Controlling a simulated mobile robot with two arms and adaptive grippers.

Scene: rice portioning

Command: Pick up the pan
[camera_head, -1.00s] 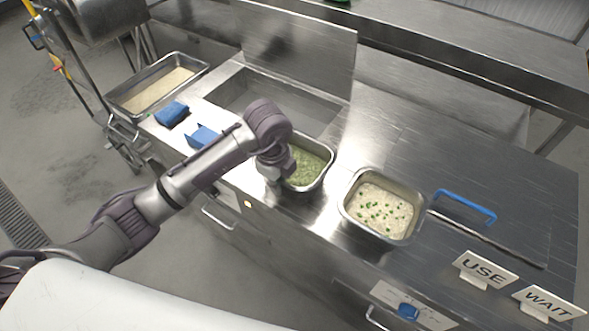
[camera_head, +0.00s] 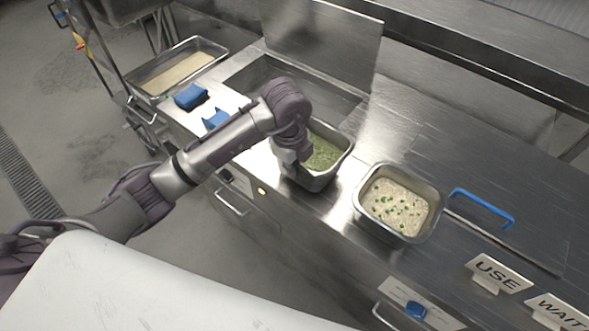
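A steel pan with green food (camera_head: 335,160) stands at the front edge of the counter's sunken well, mid-picture. My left gripper (camera_head: 291,162) points down at the pan's near left rim. The wrist hides that side of the pan and the fingertips, so I cannot tell whether the fingers are open or shut on the rim. A second steel pan (camera_head: 399,236) with pale rice and green bits stands to the right on the counter, apart from my gripper. My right gripper is out of view.
A large tray (camera_head: 141,92) of pale grain is at the far left. A blue handle (camera_head: 483,205), a USE sign (camera_head: 500,272) and a WAIT sign (camera_head: 557,309) are at the right. An upright steel panel (camera_head: 325,40) stands behind the well.

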